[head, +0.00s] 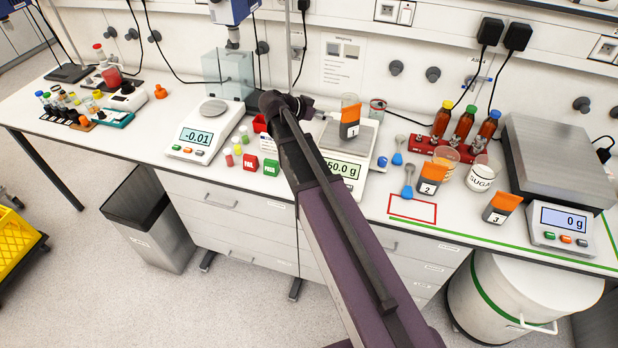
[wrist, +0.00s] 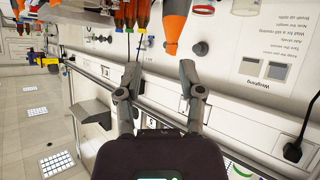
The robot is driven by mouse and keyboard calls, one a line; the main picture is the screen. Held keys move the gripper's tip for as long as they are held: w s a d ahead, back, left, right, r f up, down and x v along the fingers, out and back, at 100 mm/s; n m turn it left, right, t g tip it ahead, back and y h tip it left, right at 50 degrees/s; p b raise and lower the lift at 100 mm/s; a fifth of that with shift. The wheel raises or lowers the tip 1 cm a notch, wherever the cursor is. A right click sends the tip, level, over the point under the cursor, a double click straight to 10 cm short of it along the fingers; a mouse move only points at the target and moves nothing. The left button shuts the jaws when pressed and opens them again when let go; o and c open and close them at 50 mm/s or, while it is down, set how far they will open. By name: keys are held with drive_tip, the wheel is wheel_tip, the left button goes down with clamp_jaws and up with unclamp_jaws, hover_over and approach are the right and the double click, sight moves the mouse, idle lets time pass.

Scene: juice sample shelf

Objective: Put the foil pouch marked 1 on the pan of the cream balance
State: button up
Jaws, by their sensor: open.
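The foil pouch marked 1 (head: 350,121), orange on top and dark below, appears upright on the pan (head: 340,138) of the cream balance (head: 345,170). The balance's display ends in 50.0 g, its left part hidden by my arm. My gripper (head: 308,110) is left of the pouch and apart from it, near pan height or above; the head view shows its fingers poorly. In the wrist view my gripper (wrist: 160,75) is open, with nothing between the fingers. An orange object (wrist: 174,22) lies beyond the fingers there; I cannot tell what it is.
Pouches 2 (head: 431,177) and 3 (head: 501,206) stand to the right, near a sugar jar (head: 481,177) and a red bottle rack (head: 440,150). A white balance (head: 195,140) stands left. A red outlined rectangle (head: 413,208) on the bench front is clear.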

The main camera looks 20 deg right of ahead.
drive_tip(key=s+a+f+n+y, duration=0.3)
drive_tip(key=s+n+y, duration=0.1)
drive_tip(key=s, duration=0.3)
drive_tip(key=s+a+f+n+g+y, duration=0.1)
drive_tip(key=s+a+f+n+y, duration=0.2)
drive_tip(key=s, duration=0.4)
drive_tip(key=s+a+f+n+g+y, duration=0.1)
drive_tip(key=s+a+f+n+y, duration=0.2)
drive_tip(key=s+a+n+y, duration=0.1)
drive_tip(key=s+a+n, duration=0.1)
drive_tip(key=s+n, duration=0.1)
drive_tip(key=s, duration=0.1)
drive_tip(key=shift+a+f+n+y, duration=0.15)
drive_tip(key=shift+a+n+y, duration=0.1)
drive_tip(key=shift+n+y, duration=0.15)
